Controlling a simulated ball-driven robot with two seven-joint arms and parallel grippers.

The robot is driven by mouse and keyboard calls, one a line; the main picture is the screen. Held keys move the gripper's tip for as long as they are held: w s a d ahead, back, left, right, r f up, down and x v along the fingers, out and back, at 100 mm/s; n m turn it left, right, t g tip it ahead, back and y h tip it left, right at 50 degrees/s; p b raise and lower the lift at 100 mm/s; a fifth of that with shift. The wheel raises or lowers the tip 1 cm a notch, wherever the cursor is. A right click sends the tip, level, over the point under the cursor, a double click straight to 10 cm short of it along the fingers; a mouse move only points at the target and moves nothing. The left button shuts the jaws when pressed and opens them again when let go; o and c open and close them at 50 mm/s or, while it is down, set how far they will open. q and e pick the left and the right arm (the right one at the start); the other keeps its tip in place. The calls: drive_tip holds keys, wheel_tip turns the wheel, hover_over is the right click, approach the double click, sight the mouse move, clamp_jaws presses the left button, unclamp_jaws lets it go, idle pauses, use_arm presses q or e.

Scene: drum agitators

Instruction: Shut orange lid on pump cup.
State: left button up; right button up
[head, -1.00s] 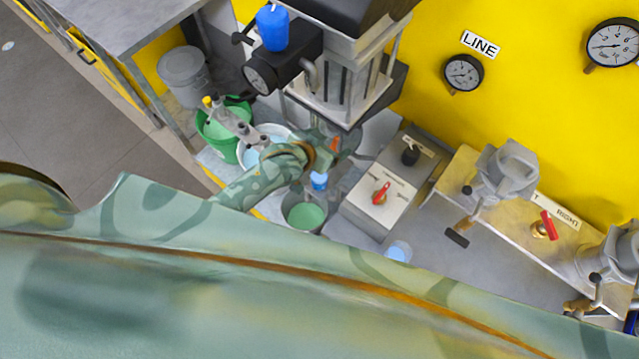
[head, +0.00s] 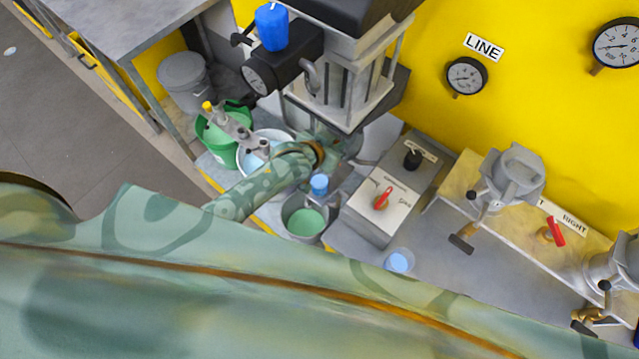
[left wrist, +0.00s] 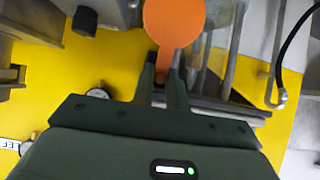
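The orange lid (left wrist: 174,22) shows in the left wrist view as a flat round disc with a narrow tab running down between my fingers. My left gripper (left wrist: 164,66) appears shut on that tab, with one dark finger on each side. In the head view my left gripper (head: 340,143) is under the machine column, and its fingers are mostly hidden by my own wrist and shadow. The lid is hidden in the head view. I cannot make out the pump cup clearly in either view. My right gripper is not in view.
A grey bucket with green liquid (head: 305,222) and a blue-capped part (head: 319,184) are just below my wrist. A green bucket (head: 217,140) and white bucket (head: 262,148) stand left. A switch box with red lever (head: 381,200) is right; a gauge (head: 466,76) hangs behind.

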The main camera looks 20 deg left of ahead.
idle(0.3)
use_arm(q)
drive_tip(key=s+p, duration=0.2)
drive_tip(key=s+a+p, duration=0.1)
drive_tip(key=shift+r, duration=0.35)
drive_tip(key=s+p, duration=0.1)
drive_tip(key=s+a, duration=0.1)
drive_tip(key=shift+s+f+p, duration=0.1)
drive_tip(key=shift+s+p, duration=0.3)
